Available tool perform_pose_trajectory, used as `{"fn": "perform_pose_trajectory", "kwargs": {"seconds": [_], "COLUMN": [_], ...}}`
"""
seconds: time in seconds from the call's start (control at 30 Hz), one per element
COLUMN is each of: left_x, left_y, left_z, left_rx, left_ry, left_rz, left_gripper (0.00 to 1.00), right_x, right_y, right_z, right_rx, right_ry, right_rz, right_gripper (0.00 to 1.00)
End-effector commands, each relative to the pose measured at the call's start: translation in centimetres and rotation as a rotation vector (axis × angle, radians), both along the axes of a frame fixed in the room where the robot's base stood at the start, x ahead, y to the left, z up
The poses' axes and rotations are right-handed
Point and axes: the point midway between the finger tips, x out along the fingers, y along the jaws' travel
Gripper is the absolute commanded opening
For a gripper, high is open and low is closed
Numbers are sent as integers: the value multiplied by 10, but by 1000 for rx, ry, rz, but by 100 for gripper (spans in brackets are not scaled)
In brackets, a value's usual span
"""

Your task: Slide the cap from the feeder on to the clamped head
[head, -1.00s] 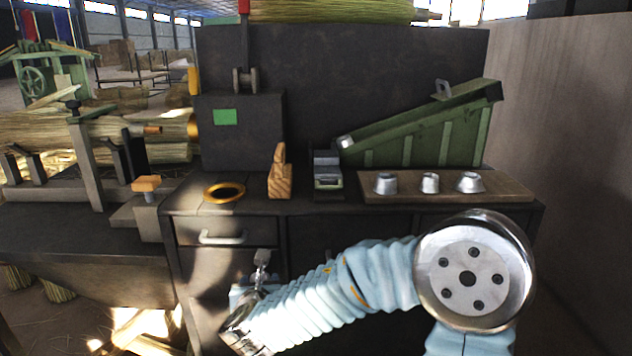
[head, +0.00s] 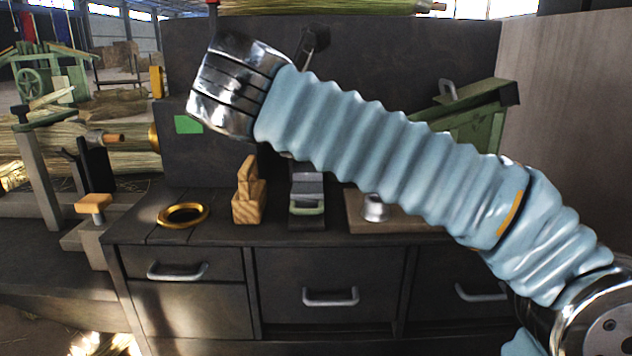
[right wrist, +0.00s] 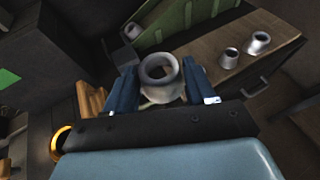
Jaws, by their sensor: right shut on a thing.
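My right arm crosses the head view; its fingers are hidden there behind the silver wrist. In the right wrist view my right gripper (right wrist: 159,88) is shut on a pale hollow cap (right wrist: 165,93), which sits between the two blue fingers with its open rim visible. The green sloped feeder (head: 482,112) stands at the back right, partly hidden by my arm; it also shows in the right wrist view (right wrist: 172,22). At the left a straw head (head: 75,139) with a copper-coloured end lies beside upright posts; its clamp is unclear. My left gripper is out of view.
A wooden board (head: 357,222) holds silver cups; one cup (head: 374,208) shows in the head view, two in the right wrist view (right wrist: 258,43). A gold ring (head: 183,224), wooden block (head: 248,205) and grey fixture (head: 307,190) stand on the bench. A dark machine rises behind.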

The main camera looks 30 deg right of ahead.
Motion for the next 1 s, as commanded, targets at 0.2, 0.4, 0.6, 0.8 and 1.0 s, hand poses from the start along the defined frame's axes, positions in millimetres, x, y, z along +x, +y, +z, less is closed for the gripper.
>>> {"fn": "perform_pose_trajectory", "kwargs": {"seconds": [0.2,0.4,0.6,0.8,1.0], "left_x": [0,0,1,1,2], "left_y": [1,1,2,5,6], "left_z": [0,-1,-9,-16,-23], "left_rx": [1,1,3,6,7], "left_ry": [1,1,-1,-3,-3], "left_rz": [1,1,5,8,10], "left_gripper": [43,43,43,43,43], "right_x": [-5,-1,38,90,112], "right_y": [-1,-2,-12,-25,-31], "right_z": [4,2,-18,-46,-73], "right_rx": [-2,-3,-4,-4,-3], "right_ry": [0,0,2,3,-1], "right_rz": [-1,-1,-4,-3,-2], "right_gripper": [26,26,26,26,26]}}
